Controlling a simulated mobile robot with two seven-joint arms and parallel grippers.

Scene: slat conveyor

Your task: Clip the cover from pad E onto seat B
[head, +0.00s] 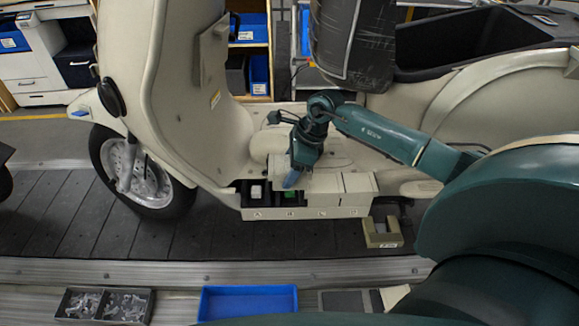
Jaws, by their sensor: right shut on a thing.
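The scooter's footboard carries a row of lettered seats. Seat A, at the left, is open with a white part (256,191) in it. Seat B (290,213) is also open at its front, with a green part (291,194) showing in its dark recess. The seats to the right are closed by beige covers (358,184). My right gripper (292,180) points down just above and behind seat B, shut on the cover. A beige face (321,182) shows just right of its fingertips; I cannot tell whether it is the held cover. My left gripper is out of view.
A small beige holder (383,240) with a label stands on the conveyor slats, right of the seats. A blue tray (248,289) and a grey bin (78,291) of small parts lie at the near edge. The scooter's legshield (170,90) rises left of the seats.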

